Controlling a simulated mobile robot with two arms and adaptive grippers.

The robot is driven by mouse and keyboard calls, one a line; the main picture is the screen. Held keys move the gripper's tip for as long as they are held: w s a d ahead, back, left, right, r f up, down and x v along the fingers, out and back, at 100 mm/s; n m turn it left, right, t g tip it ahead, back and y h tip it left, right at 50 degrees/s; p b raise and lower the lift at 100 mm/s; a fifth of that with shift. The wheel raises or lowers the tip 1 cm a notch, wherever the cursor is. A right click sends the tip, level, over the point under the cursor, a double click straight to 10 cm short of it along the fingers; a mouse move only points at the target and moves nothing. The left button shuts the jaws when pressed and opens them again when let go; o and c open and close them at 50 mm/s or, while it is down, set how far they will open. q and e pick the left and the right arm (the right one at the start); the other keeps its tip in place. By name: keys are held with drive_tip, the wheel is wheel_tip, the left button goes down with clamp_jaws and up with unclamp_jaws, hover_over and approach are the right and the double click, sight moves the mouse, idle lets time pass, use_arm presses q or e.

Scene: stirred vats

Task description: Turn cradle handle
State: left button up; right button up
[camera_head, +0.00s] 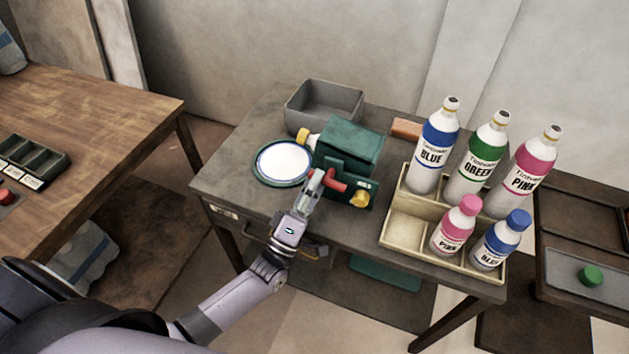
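A green cradle machine (350,142) stands on the grey-brown table, left of the bottles. On its front plate is a red crank handle (337,183), with a yellow knob (360,199) to its right. A yellow cap (305,137) sticks out of the machine's left side. My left gripper (314,180) is at the left end of the red handle, its fingers pointing up and away from me. The fingertips look close to or touching the handle; whether they close on it is too small to tell. My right gripper is not in view.
A white round plate with a green rim (283,163) lies left of the machine. A grey bin (325,104) and an orange-brown block (406,128) are behind. A beige rack (408,228) with several labelled bottles fills the table's right. Another wooden table (90,110) stands left.

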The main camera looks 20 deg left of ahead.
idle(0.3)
use_arm(q)
drive_tip(key=v, duration=1.2)
drive_tip(key=shift+f, duration=0.1)
